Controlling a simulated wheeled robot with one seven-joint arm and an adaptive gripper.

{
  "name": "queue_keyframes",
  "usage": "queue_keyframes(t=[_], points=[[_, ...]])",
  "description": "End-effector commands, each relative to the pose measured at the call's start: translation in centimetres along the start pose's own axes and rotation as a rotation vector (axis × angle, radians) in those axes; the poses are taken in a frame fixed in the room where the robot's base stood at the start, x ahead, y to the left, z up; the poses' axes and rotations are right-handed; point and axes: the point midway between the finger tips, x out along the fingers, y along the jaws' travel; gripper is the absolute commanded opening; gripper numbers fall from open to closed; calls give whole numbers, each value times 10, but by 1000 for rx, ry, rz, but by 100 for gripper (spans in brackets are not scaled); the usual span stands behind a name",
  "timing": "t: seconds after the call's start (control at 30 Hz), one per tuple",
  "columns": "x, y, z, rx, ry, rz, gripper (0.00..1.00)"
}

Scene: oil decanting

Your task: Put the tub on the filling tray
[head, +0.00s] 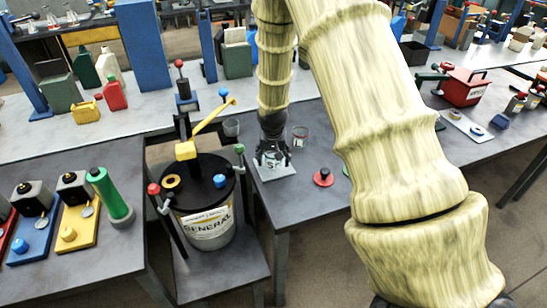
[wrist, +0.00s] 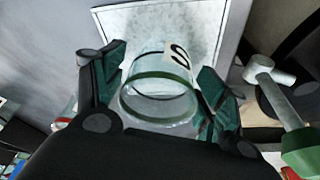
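The tub is a clear round container with a black "S" on a white label. In the wrist view the tub (wrist: 160,100) sits between the two dark green finger pads of my gripper (wrist: 163,88). Narrow gaps seem to show beside its walls, so the fingers look open around it. Behind it is the pale speckled filling tray (wrist: 115,22); the tub appears to stand on it. In the head view my gripper (head: 271,157) points down over the filling tray (head: 286,171), at the bench's near left corner, and largely hides the tub.
A drum labelled "GENERAL" (head: 208,226) with a yellow-armed pump (head: 186,151) stands close left. A small clear cup (head: 300,136) and a red knob (head: 323,177) are to the right of the tray. A red box (head: 465,87) is farther right. My arm hides part of the bench.

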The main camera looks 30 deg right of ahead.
Motion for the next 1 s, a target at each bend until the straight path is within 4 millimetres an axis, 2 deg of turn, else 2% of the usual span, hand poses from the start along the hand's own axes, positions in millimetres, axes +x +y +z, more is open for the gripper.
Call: queue_keyframes(t=[0.27,0.47,1.0], points=[[-1,0,0,0,0,0,74],[-10,-1,-1,0,2,-1,74],[-77,0,-1,-1,2,-1,74]])
